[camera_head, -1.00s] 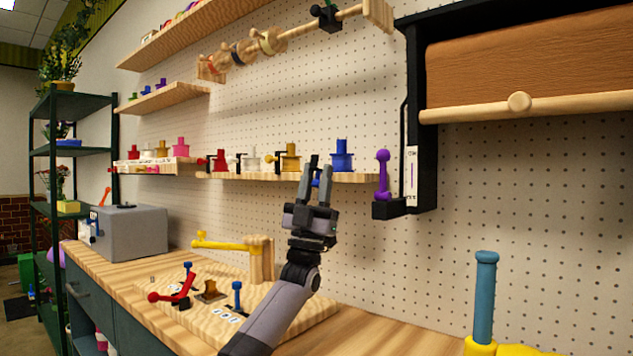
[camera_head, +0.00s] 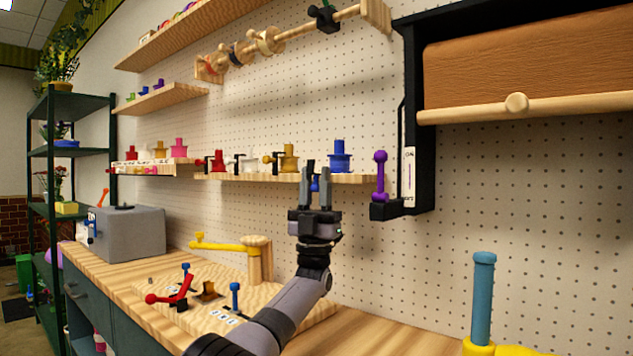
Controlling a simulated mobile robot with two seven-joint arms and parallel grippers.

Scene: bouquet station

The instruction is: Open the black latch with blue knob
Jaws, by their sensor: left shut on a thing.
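My left gripper (camera_head: 316,186) points up at the front edge of the small wall shelf (camera_head: 255,177). Its two fingers stand on either side of a blue knob (camera_head: 315,183), and it is shut on that knob. The black latch part that the knob belongs to is hidden behind the fingers. A blue stepped piece (camera_head: 340,158) stands on the shelf just right of and above the gripper. My right gripper is not in view.
A purple handle (camera_head: 380,170) on a black bracket sits just right of the shelf. Yellow (camera_head: 289,158) and red (camera_head: 219,161) pieces stand to the left. Below, a wooden board (camera_head: 240,310) carries a red lever (camera_head: 172,292), a blue-topped peg (camera_head: 235,296) and a yellow arm (camera_head: 225,245).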

